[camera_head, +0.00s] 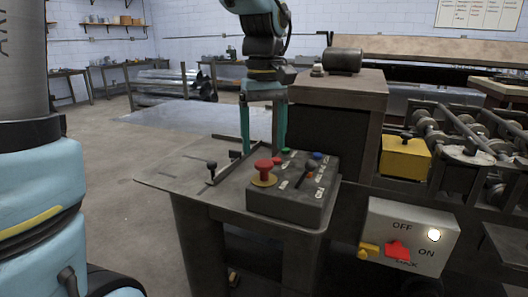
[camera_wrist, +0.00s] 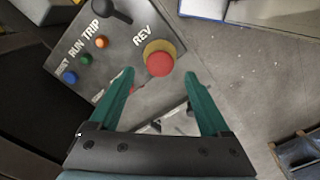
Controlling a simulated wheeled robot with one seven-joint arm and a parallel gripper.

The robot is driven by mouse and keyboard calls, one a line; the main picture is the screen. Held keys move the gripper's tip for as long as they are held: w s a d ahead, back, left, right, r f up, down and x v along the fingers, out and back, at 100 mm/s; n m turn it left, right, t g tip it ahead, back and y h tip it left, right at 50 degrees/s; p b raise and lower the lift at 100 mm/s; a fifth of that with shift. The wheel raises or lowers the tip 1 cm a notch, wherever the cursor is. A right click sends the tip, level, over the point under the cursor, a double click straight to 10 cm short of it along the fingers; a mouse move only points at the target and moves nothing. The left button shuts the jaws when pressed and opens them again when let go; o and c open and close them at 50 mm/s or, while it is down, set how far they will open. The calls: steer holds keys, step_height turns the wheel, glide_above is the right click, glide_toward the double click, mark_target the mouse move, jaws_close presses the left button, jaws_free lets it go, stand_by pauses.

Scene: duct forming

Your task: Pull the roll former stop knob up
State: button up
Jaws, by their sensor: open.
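The red mushroom-shaped stop knob (camera_head: 264,166) sits on a yellow collar at the left end of the dark control box (camera_head: 292,202). In the wrist view the knob (camera_wrist: 159,63) shows beside the "REV" label. My gripper (camera_head: 263,150) is open and empty, its teal fingers pointing down above the box area. In the wrist view its fingertips (camera_wrist: 160,74) lie on either side of the knob, which appears just past the gap between them. I cannot tell the height gap between tips and knob.
The box also carries a black selector (camera_wrist: 113,10) and coloured buttons, including a blue one (camera_head: 317,156). A black-knobbed lever (camera_head: 211,166) stands on the metal table (camera_head: 165,182). A yellow block (camera_head: 404,158) and an OFF/ON switch box (camera_head: 408,243) are to the right.

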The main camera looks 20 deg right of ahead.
mark_target(264, 161)
step_height(264, 161, up, 7)
steer(key=shift+r, duration=0.2)
stand_by(0.4)
steer(key=w+a+f+p, duration=0.1)
steer(key=w+a+f, duration=0.4)
steer(key=a+f, duration=0.7)
steer(key=s+a+f, duration=0.2)
steer(key=a+f, duration=0.2)
steer(key=a, duration=0.2)
steer(key=s+a+f+m+t+p, duration=0.1)
steer(key=a+f, duration=0.2)
steer(key=a, duration=0.4)
steer(key=shift+s+f+m+t, duration=0.3)
steer(key=shift+s+f, duration=0.05)
steer(key=shift+f, duration=0.05)
